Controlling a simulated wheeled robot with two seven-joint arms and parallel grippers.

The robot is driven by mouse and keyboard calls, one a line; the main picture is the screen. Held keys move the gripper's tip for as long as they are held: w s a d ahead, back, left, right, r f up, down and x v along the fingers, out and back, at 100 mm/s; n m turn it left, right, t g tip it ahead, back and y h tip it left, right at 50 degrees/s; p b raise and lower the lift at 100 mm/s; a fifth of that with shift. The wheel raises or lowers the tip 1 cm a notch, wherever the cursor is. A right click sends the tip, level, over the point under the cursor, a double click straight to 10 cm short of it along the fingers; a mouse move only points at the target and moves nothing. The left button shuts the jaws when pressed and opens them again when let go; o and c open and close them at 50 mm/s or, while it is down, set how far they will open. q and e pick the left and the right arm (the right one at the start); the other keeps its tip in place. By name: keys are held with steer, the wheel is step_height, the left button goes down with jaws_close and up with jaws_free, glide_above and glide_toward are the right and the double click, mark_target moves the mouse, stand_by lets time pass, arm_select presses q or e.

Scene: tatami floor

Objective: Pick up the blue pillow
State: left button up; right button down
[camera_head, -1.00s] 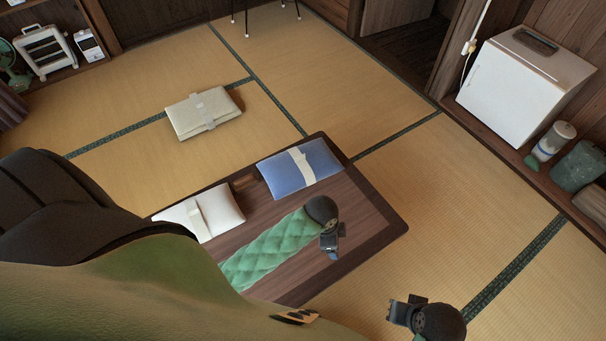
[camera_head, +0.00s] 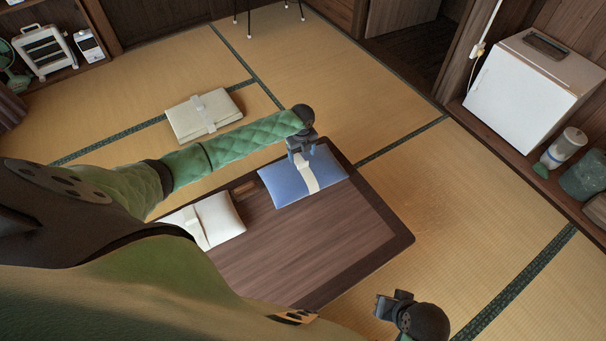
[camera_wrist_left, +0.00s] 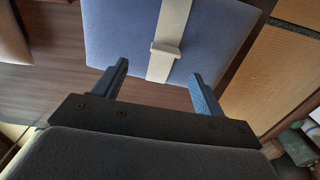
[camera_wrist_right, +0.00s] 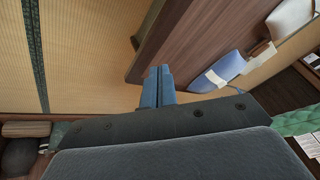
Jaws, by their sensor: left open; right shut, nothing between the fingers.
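The blue pillow (camera_head: 284,186) with a pale strap lies flat near the back corner of the dark low table (camera_head: 310,250). My left gripper (camera_head: 303,160) is over its back part, fingers pointing down and covering a little of it. In the left wrist view the open blue fingers (camera_wrist_left: 160,85) stand apart, with the pillow (camera_wrist_left: 115,30) and its strap between and beyond them; I cannot tell whether they touch it. My right gripper (camera_head: 380,308) is off the table's front right side. In the right wrist view its fingers (camera_wrist_right: 158,75) are together and empty; the pillow (camera_wrist_right: 226,66) shows beyond.
A white pillow (camera_head: 222,220) lies on the table left of the blue one. A cream folded cushion (camera_head: 195,125) lies on the tatami behind. A white fridge (camera_head: 525,90) stands at the right. The table's front half is bare.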

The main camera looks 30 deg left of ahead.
mark_target(303, 163)
arm_select(q)
steer(key=shift+w+a, duration=0.25)
steer(key=shift+a, duration=0.1)
steer(key=shift+f, duration=1.45)
steer(key=f, duration=0.2)
steer(key=f+p, duration=0.1)
steer(key=f, duration=0.1)
steer(key=shift+w+d, duration=0.3)
steer(key=shift+f, duration=0.4)
arm_select(e)
steer(key=shift+s+d+r, duration=0.35)
steer(key=shift+d+r, duration=0.35)
steer(key=shift+d, duration=0.15)
arm_select(q)
steer(key=c, duration=0.3)
jaws_close()
arm_select(e)
steer(key=shift+w+a+r, duration=0.1)
steer(key=shift+w+a, duration=0.05)
steer(key=shift+a, duration=0.05)
